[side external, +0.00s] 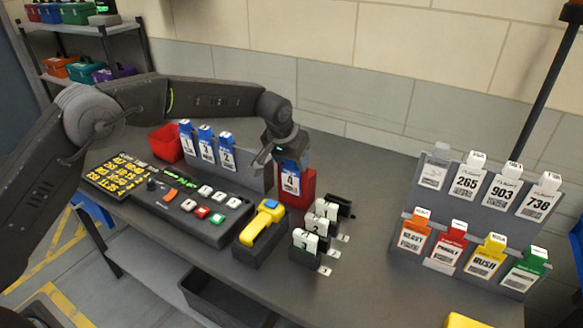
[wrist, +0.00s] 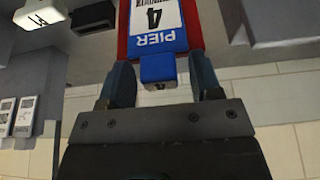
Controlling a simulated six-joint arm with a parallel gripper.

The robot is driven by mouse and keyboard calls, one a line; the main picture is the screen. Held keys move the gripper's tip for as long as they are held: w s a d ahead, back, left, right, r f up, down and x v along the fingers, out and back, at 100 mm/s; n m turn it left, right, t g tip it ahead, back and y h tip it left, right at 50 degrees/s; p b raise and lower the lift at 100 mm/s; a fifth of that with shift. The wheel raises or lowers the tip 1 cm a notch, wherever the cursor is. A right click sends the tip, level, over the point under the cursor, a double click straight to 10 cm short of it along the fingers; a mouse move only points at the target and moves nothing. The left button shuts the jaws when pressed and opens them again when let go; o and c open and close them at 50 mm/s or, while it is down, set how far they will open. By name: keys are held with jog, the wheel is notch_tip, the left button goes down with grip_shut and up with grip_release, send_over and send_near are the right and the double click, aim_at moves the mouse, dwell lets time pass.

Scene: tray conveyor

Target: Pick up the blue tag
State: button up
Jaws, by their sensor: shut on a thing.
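A blue tag with a white label and the number 4 (side external: 290,180) stands upright at a red holder (side external: 308,187) near the middle of the table. My gripper (side external: 284,157) is above it, shut on its top tab. In the wrist view, my gripper's fingers (wrist: 160,70) sit on either side of the blue tab, and the tag (wrist: 180,38) reads PIER 4, with red behind both its edges. I cannot tell whether it is still seated in the holder. Several other blue tags (side external: 206,146) stand in a grey rack (side external: 255,176) to the left.
A button panel (side external: 180,207) and a yellow-handled device (side external: 262,222) lie in front left. A grey rack (side external: 462,214) of white and coloured tags is further right. A red bin (side external: 167,144) is at back left.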

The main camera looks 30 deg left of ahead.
jog(key=r, duration=0.7)
jog(key=shift+s+r, duration=0.1)
jog(key=shift+s, duration=0.2)
jog(key=s, duration=1.4)
notch_tip(320, 180, up, 6)
jog(key=shift+r, duration=0.15)
dwell(0.4)
jog(key=w+a+f+g, duration=0.1)
jog(key=w+a+f, duration=0.3)
jog(key=w+a, duration=1)
notch_tip(320, 180, down, 9)
jog(key=d, duration=0.1)
jog(key=shift+w, duration=0.4)
dwell(0.5)
